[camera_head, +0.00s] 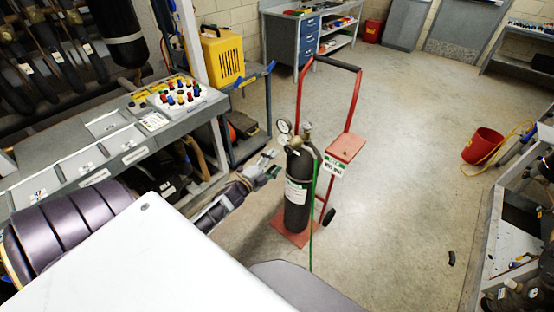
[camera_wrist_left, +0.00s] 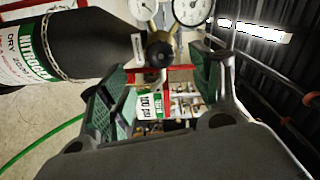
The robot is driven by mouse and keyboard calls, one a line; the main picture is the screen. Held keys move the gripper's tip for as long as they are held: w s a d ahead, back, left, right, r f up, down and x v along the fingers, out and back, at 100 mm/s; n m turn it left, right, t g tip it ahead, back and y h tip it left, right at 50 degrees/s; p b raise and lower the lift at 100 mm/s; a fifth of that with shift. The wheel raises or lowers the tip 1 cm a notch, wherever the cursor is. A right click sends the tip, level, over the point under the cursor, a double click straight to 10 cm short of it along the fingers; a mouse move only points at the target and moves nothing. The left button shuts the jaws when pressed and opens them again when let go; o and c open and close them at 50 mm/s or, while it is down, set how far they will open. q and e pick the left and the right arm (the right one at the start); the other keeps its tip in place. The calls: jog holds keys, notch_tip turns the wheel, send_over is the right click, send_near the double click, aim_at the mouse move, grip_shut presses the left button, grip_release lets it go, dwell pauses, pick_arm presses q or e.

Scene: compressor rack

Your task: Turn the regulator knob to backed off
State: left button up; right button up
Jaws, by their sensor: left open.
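The dark nitrogen cylinder (camera_head: 297,195) stands upright on a red hand truck (camera_head: 349,147). Its regulator (camera_head: 296,143) has round white gauges, one of them a gauge (camera_head: 284,127) at its upper left. My left gripper (camera_head: 268,168) is left of the cylinder, below the regulator. Its green-padded fingers (camera_wrist_left: 160,76) are spread, with no grip on the knob. My right gripper is not in view.
A green hose (camera_head: 313,205) hangs down the cylinder's right side. A grey bench (camera_head: 105,150) with coloured fittings stands left, beside a yellow case (camera_head: 222,55). A red bucket (camera_head: 483,146) stands right. The floor (camera_head: 410,120) between is largely clear.

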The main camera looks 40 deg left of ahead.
pick_arm(q)
jog(key=shift+s+a, duration=0.1)
jog(key=shift+s, duration=0.85)
